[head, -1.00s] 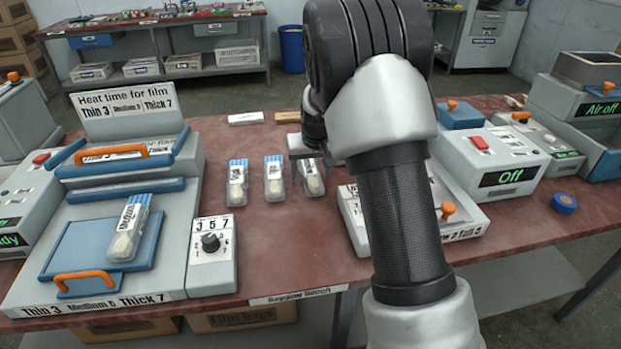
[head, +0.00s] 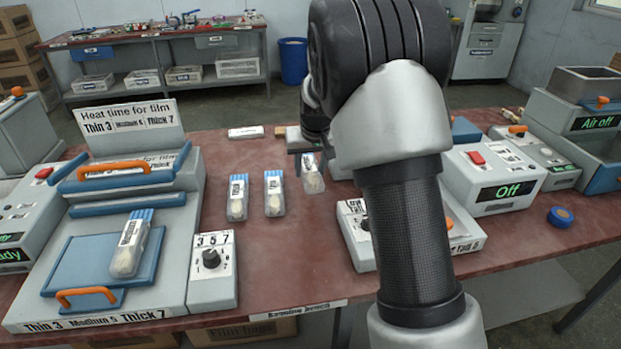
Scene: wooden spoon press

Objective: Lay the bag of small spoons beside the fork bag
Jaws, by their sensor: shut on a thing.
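My gripper (head: 308,153) is partly hidden by my arm. It is shut on the top end of a clear bag (head: 314,180) with pale contents and a label, which appears slightly raised over the red bench. Two similar bags with blue tops lie to its left: one in the middle (head: 274,195) and one further left (head: 238,198). Another such bag (head: 130,246) lies tilted on the blue plate of the film sealer (head: 125,165). The labels are too small to read, so I cannot tell which bag holds forks or small spoons.
A dial box (head: 212,268) stands beside the sealer. A white-labelled machine (head: 352,225) is partly behind my arm. A grey machine reading "Off" (head: 500,180) and a blue roll (head: 561,217) are at right. Bare red bench (head: 290,255) lies in front of the bags.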

